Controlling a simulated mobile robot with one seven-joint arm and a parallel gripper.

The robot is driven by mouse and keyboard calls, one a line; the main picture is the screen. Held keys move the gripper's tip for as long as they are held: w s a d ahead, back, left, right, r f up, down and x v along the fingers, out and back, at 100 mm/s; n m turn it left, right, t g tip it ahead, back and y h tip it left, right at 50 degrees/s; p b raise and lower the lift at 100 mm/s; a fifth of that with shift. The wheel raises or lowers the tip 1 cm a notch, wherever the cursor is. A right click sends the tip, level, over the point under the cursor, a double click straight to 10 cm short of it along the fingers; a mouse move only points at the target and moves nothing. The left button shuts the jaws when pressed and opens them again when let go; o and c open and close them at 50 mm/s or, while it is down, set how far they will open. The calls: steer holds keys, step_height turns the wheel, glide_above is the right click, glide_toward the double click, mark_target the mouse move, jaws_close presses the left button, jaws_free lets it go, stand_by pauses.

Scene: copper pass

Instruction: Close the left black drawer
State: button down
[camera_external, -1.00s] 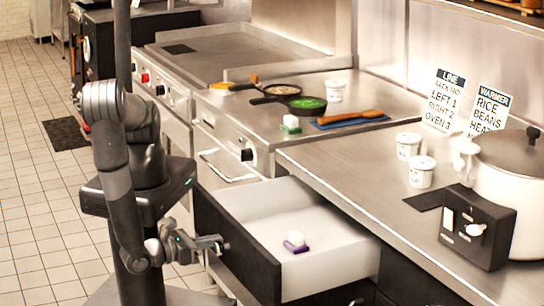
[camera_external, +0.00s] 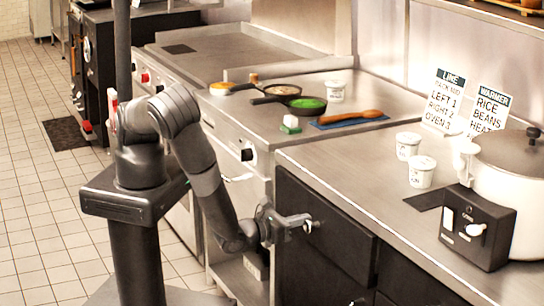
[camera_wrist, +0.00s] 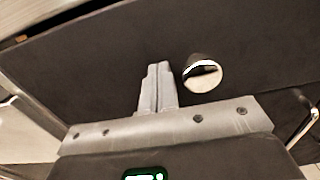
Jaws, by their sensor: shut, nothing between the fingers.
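The left black drawer (camera_external: 338,255) shows as a dark front under the steel counter. Its front sits flush with the cabinet, with no gap that I can see, and its inside is hidden. My gripper (camera_external: 312,225) is in front of this panel, fingers pointing at it. In the wrist view the dark front (camera_wrist: 100,70) fills most of the picture. My gripper (camera_wrist: 158,68) shows there with its fingers together and empty, close to or touching the panel. A round, pale-ended knob (camera_wrist: 203,76) is just right of the fingertips, apart from them.
The steel counter (camera_external: 340,170) above holds two white tubs (camera_external: 420,172), a white cooker (camera_external: 510,200) with a black control box, and two signs. Pans, including one with green food (camera_external: 307,103), stand on the range further back.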

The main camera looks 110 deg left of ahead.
mark_target(311, 242)
steer(key=shift+x, duration=1.7)
steer(key=shift+r, duration=0.1)
steer(key=v, duration=1.5)
steer(key=shift+a, duration=0.1)
steer(key=s+a+r+n+g+h, duration=0.1)
steer(key=s+a+r+n+g, duration=0.2)
steer(key=a+r+n+g, duration=0.4)
steer(key=s+a+r+n+g+h, duration=0.25)
steer(key=r+n+g, duration=0.35)
steer(key=r+n, duration=0.3)
steer(key=s+r+n+t+h, duration=0.3)
steer(key=s+r+n+h, duration=0.1)
steer(key=r, duration=0.5)
steer(key=s+r+n+t+h, duration=0.2)
steer(key=s+r+n+h, duration=0.3)
steer(key=r, duration=0.4)
steer(key=shift+s+d+r+n+t, duration=0.2)
steer(key=shift+s+n+t, duration=0.3)
steer(key=shift+n, duration=0.5)
